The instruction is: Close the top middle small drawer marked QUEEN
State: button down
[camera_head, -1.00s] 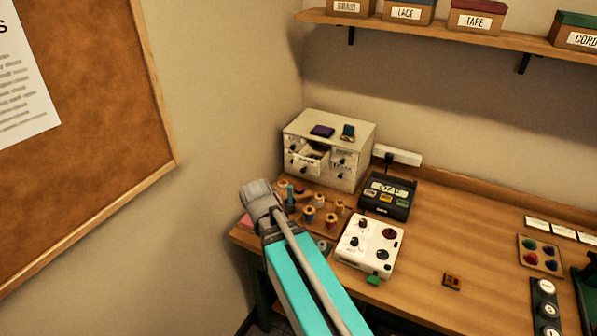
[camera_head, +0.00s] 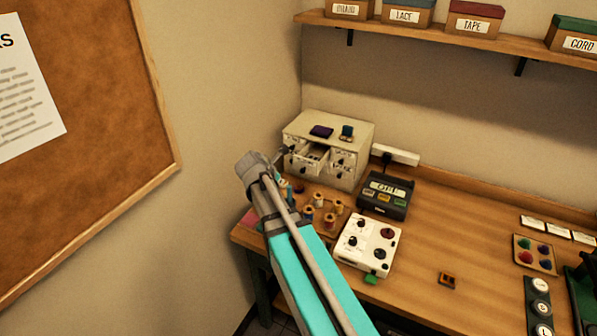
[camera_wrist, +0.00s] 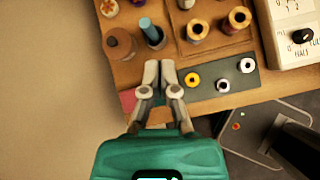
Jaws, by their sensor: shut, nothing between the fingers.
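The small cream drawer cabinet (camera_head: 345,140) stands at the back left of the table in the head view. One upper drawer (camera_head: 307,158) is pulled out, with its inside showing; its label is too small to read surely. My wrist is left of the cabinet, in front of it. Dark finger-like parts show beside the cabinet's left edge, but contact with the drawer cannot be told. In the wrist view my gripper (camera_wrist: 158,70) is shut and empty, over the table's front left corner near the spools. The cabinet is out of the wrist view.
Thread spools (camera_head: 325,212) stand in front of the cabinet; they also show in the wrist view (camera_wrist: 235,20). A dark box (camera_head: 385,195) and a white control box (camera_head: 368,243) stand to the right. A purple item (camera_head: 321,131) and a spool (camera_head: 347,132) lie on the cabinet.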

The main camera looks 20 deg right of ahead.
jog(key=shift+w+d+r+n+h, duration=0.15)
jog(key=shift+w+d+r+n, duration=0.1)
jog(key=shift+w+n, duration=0.2)
jog(key=shift+w+d+r+n+h, duration=0.15)
jog(key=shift+w+r+n, duration=0.15)
jog(key=shift+n, duration=0.25)
jog(key=shift+f, duration=0.15)
jog(key=w+d+f+b, duration=0.6)
jog(key=d, duration=0.3)
jog(key=shift+d+f+b, duration=0.15)
jog(key=shift+f+b, duration=0.25)
